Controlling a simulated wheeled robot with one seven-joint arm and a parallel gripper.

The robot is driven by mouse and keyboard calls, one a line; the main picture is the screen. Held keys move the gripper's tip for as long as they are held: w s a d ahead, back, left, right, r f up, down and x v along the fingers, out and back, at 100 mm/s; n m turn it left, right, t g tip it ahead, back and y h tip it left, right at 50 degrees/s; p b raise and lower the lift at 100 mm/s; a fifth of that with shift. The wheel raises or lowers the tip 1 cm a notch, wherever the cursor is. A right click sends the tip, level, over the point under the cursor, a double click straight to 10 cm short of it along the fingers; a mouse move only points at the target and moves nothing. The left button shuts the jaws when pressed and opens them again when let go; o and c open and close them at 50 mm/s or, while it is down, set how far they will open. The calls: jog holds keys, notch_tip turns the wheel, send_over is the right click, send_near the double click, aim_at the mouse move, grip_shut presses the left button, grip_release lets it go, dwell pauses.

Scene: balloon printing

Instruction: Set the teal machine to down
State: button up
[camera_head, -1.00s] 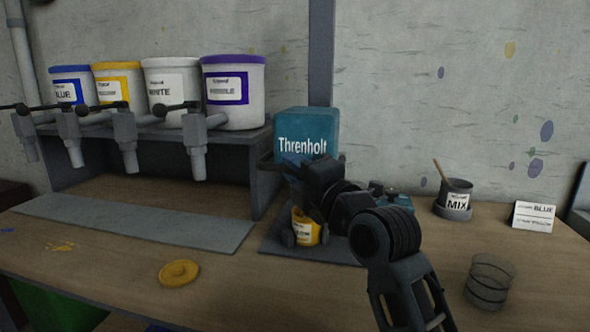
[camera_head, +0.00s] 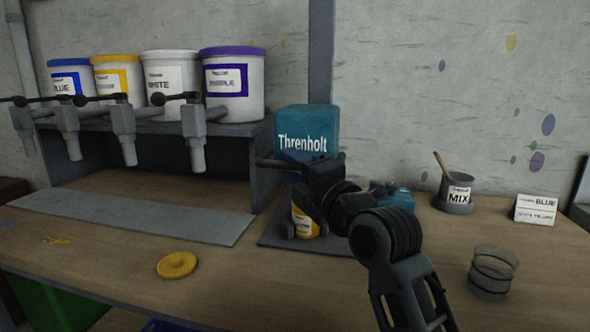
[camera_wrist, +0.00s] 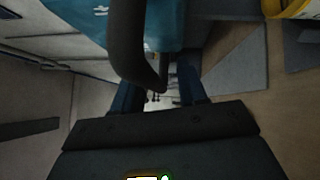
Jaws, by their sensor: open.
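The teal machine (camera_head: 318,122), labelled Threnholt, stands at the back of the bench beside the shelf. It also fills the top of the wrist view (camera_wrist: 168,24). A dark curved lever (camera_wrist: 128,45) reaches down in front of it in the wrist view, its end close to the space between my fingers. My gripper (camera_wrist: 158,95) is open, fingers apart. In the head view my gripper (camera_head: 300,170) is in front of the machine's lower part and hides much of it. A yellow-labelled can (camera_head: 304,222) stands below my gripper, partly hidden.
Several paint tubs (camera_head: 232,88) with dispensing taps stand on the grey shelf (camera_head: 262,190) at left. A yellow lid (camera_head: 177,265) lies on the bench. At right are a MIX pot (camera_head: 457,195), a label card (camera_head: 536,208) and a clear cup (camera_head: 492,272).

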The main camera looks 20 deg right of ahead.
jog(key=v, duration=0.7)
jog(key=shift+s+b, duration=0.35)
jog(key=shift+b, duration=0.1)
jog(key=s+f+m, duration=0.2)
jog(key=f, duration=0.1)
jog(key=s+f+m+h+p, duration=0.1)
jog(key=s+f+m, duration=0.1)
jog(key=s+f, duration=0.1)
jog(key=s+a+f+m+g+h+p, duration=0.1)
jog(key=s+f+m, duration=0.1)
jog(key=f+m, duration=0.1)
jog(key=shift+s+f, duration=0.3)
jog(key=shift+f, duration=0.15)
jog(key=s+f+m+g+h+p, duration=0.15)
jog(key=s+f+m, duration=0.3)
jog(key=s, duration=0.65)
jog(key=s+f+m+g+h+p, duration=0.15)
jog(key=s+f+m, duration=0.35)
jog(key=s, duration=0.6)
jog(key=s+r+m+p, duration=0.1)
jog(key=s+r+m, duration=0.1)
jog(key=s, duration=0.4)
jog(key=s+r+m+y+p, duration=0.1)
jog(key=s+m, duration=0.2)
jog(key=s, duration=0.4)
jog(key=shift+r+g+y, duration=0.3)
jog(key=shift+r, duration=0.05)
jog(key=shift+s, duration=0.1)
